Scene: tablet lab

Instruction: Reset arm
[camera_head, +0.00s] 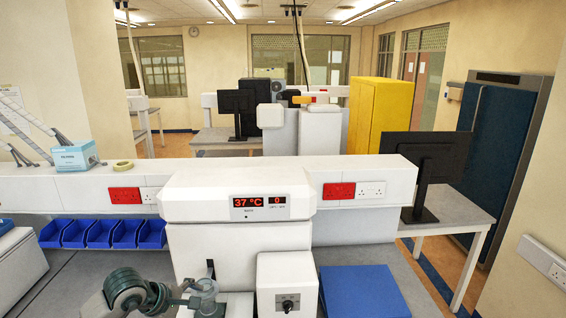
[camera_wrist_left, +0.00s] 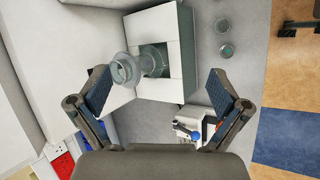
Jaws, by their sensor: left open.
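My left gripper (camera_wrist_left: 158,82) is open in the left wrist view, its two dark padded fingers wide apart with nothing between the pads. Beyond the fingers, a clear round vessel (camera_wrist_left: 124,70) shows at a white block-shaped unit (camera_wrist_left: 178,88). In the head view, grey-green rounded links (camera_head: 130,290) at the bottom left look like my left arm; its fingers cannot be made out there. A clear vessel (camera_head: 206,298) shows just right of these links, in front of the white machine (camera_head: 238,195) with the red 37 °C display. My right gripper is in neither view.
A white control box with a knob (camera_head: 288,284) and a blue panel (camera_head: 362,292) lie right of the vessel. Blue bins (camera_head: 103,234) line the bench at left. Small round jars (camera_wrist_left: 226,50) and a small device with a blue knob (camera_wrist_left: 188,130) stand on the grey bench.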

